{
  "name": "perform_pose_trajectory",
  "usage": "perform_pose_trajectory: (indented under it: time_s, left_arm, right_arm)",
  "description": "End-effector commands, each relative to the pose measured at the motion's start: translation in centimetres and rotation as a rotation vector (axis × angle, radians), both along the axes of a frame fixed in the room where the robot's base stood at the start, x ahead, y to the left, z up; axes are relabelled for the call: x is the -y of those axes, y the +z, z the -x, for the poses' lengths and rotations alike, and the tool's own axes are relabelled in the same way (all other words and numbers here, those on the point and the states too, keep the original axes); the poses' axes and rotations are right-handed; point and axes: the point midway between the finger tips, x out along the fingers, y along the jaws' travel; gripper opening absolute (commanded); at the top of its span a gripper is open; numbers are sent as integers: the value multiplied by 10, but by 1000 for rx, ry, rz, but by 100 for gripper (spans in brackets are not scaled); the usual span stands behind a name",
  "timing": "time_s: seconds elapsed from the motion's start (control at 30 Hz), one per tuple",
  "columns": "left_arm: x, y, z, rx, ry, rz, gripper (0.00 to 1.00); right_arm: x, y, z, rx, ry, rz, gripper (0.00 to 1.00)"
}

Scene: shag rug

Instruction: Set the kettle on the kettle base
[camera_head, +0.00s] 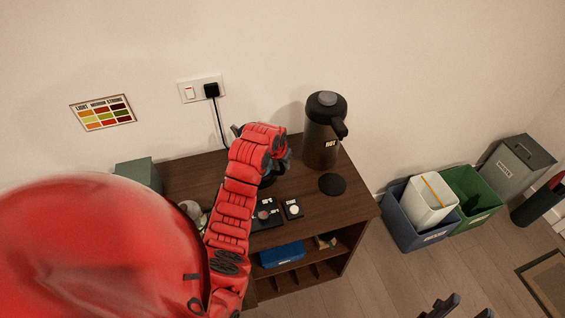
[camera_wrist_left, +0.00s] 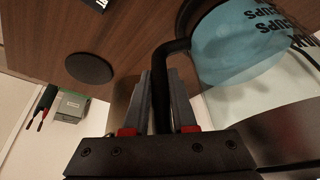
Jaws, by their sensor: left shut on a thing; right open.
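My left gripper (camera_wrist_left: 160,78) is shut on the black handle of a clear kettle (camera_wrist_left: 228,48) in the left wrist view. The kettle holds bluish water and has dark lettering on its side. In the head view my red left arm and left gripper (camera_head: 276,158) hide most of the kettle above the cabinet top. A flat black disc (camera_head: 332,184) lies to the right of the gripper; it also shows in the left wrist view (camera_wrist_left: 90,68). My right gripper (camera_head: 463,309) is open at the bottom edge.
A tall black dispenser (camera_head: 322,140) stands behind the disc on the brown cabinet (camera_head: 345,206). A wall socket (camera_head: 201,89) is behind. Several bins (camera_head: 418,215) stand on the floor at right.

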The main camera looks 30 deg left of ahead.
Motion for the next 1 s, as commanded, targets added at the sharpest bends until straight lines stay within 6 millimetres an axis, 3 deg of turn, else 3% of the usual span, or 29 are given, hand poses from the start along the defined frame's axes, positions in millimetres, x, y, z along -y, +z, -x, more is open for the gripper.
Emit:
perform_pose_trajectory:
  time_s: [0.1, 0.13, 0.2, 0.5, 1.0]
  left_arm:
    - [-1, 0, -1, 6, -1, -4, 0]
    - [-1, 1, -2, 6, -1, -4, 30]
    - [-1, 1, -1, 5, -1, -3, 37]
    - [0, 1, 0, 1, 0, 1, 37]
    - [2, 42, 16, 2, 0, 0, 37]
  right_arm:
    - [0, -1, 0, 0, 0, 0, 50]
    - [0, -1, 0, 0, 0, 0, 50]
    - [0, -1, 0, 0, 0, 0, 50]
    - [0, 0, 0, 0, 0, 0, 50]
    - [0, 24, 0, 0, 0, 0, 50]
